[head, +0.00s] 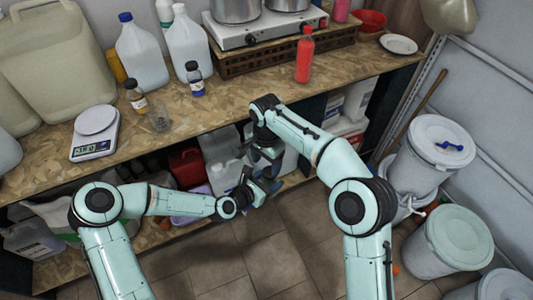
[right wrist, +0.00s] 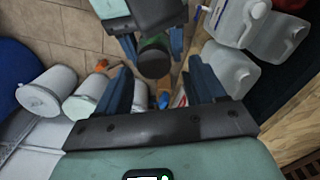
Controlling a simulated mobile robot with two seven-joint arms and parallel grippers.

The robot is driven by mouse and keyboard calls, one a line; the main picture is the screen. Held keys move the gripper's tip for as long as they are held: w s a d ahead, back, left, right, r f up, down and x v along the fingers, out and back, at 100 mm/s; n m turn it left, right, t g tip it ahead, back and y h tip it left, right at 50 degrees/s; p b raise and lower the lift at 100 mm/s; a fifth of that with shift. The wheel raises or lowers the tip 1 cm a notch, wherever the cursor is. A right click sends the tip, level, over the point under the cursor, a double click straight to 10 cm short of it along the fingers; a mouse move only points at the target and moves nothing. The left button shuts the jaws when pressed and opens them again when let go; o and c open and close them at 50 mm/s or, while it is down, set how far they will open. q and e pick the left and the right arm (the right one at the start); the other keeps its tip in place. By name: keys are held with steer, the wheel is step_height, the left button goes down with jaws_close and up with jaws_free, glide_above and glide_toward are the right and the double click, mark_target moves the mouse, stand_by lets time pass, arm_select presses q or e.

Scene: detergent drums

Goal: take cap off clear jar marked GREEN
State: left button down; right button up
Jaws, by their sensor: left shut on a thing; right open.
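In the right wrist view my left gripper (right wrist: 150,40) comes in from the top, shut on a small jar with a dark cap (right wrist: 154,57). The cap faces my right wrist camera; no marking on the jar can be read. My right gripper (right wrist: 160,92) is open and empty, its two blue fingers spread on either side of the cap's line and apart from it. In the head view my left gripper (head: 262,184) and my right gripper (head: 268,152) are close together in front of the counter. The jar itself is hard to make out there.
The wooden counter (head: 150,150) holds a scale (head: 95,133), two small capped bottles (head: 136,96) (head: 194,78), a small clear glass (head: 159,120) and a red bottle (head: 305,55). Lidded drums (head: 446,238) stand at the right.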

mark_target(266, 170)
steer(key=shift+f, duration=1.55)
steer(key=shift+c, duration=0.3)
